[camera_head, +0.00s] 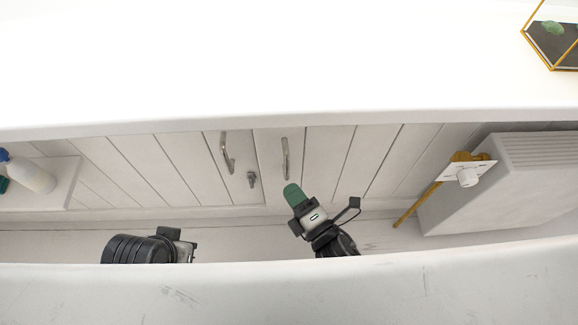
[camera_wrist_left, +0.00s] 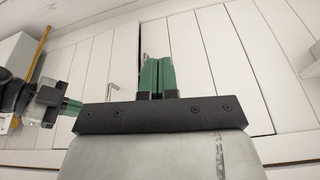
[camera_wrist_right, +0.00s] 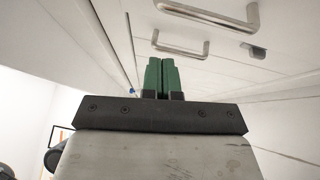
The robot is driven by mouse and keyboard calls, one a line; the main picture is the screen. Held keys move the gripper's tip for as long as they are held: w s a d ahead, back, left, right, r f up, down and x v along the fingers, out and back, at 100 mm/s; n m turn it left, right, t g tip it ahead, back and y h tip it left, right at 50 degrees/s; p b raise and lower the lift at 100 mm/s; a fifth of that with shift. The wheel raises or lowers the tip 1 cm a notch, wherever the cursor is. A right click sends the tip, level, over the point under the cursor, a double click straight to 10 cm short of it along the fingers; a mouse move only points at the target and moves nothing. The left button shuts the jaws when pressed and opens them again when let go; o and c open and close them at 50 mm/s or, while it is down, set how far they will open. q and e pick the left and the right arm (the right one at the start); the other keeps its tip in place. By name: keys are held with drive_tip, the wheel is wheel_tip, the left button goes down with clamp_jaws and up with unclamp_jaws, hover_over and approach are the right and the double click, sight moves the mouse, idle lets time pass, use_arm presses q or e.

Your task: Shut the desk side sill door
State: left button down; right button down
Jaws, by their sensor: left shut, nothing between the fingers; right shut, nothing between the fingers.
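White planked sill doors stand under the white desk top in the head view: a left door (camera_head: 185,165) with a metal handle (camera_head: 227,152) and a small latch (camera_head: 252,180), and a right door (camera_head: 330,165) with a handle (camera_head: 285,158). A narrow dark gap shows at the seam in the left wrist view; I cannot tell how far either door stands ajar. My right gripper (camera_head: 292,193) is shut and empty, just below the right handle. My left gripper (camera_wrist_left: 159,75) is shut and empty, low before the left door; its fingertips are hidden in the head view.
A white bottle (camera_head: 32,175) stands on a ledge at left. A grey-white box (camera_head: 510,180) and a yellow-handled tool (camera_head: 418,203) are at right. A gold-framed glass case (camera_head: 552,45) sits on the desk top (camera_head: 250,60).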

sight(288, 158)
use_arm(q)
drive_tip(key=shift+w+f, duration=0.1)
drive_tip(key=shift+w, duration=0.15)
use_arm(e)
drive_tip(key=w, duration=0.6)
drive_tip(key=shift+a+r, duration=0.3)
drive_tip(key=shift+r, duration=0.1)
drive_tip(key=shift+w, duration=0.15)
